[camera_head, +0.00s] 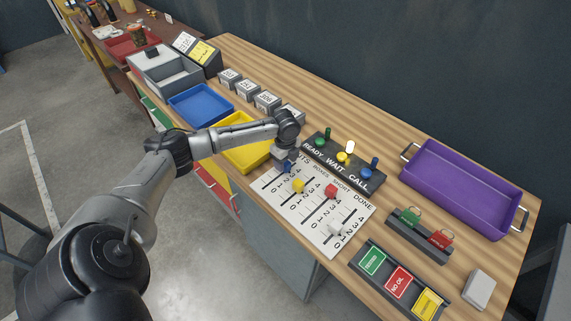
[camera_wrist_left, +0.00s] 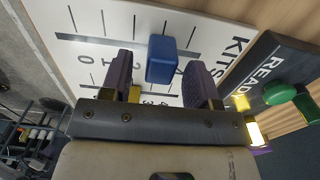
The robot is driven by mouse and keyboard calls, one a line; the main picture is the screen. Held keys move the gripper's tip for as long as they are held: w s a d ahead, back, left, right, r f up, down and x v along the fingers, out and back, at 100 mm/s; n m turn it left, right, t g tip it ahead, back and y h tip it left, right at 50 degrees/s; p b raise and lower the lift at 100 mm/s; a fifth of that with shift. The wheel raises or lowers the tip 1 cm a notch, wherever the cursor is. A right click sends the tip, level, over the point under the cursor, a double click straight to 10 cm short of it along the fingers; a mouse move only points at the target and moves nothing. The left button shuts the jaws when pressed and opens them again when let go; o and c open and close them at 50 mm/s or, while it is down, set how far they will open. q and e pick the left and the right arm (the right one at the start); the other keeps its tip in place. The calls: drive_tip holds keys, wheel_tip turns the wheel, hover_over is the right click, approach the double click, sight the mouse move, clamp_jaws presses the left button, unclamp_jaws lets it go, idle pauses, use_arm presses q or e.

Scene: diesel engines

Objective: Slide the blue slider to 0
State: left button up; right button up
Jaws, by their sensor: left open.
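The white slider board (camera_head: 301,214) lies on the wooden bench and has labelled columns with number scales. The blue slider (camera_head: 288,167) sits in the KITS column, near the upper end, partly hidden by my left gripper (camera_head: 285,158). In the left wrist view the blue slider (camera_wrist_left: 160,58) appears between the two spread fingers of my left gripper (camera_wrist_left: 159,75), with gaps on both sides. It stands near the 4, away from the 0 at the left. I cannot tell the fingers' height over the board. My right gripper is out of view.
The yellow slider (camera_head: 298,186), red slider (camera_head: 331,191) and white slider (camera_head: 336,228) sit in neighbouring columns. The READY/WAIT/CALL panel (camera_head: 343,165) stands just behind the board. A yellow tray (camera_head: 243,152) lies to the left, a purple tray (camera_head: 463,190) to the right.

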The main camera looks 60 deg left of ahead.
use_arm(q)
drive_tip(key=shift+f, duration=0.65)
drive_tip(key=shift+c, duration=0.4)
clamp_jaws()
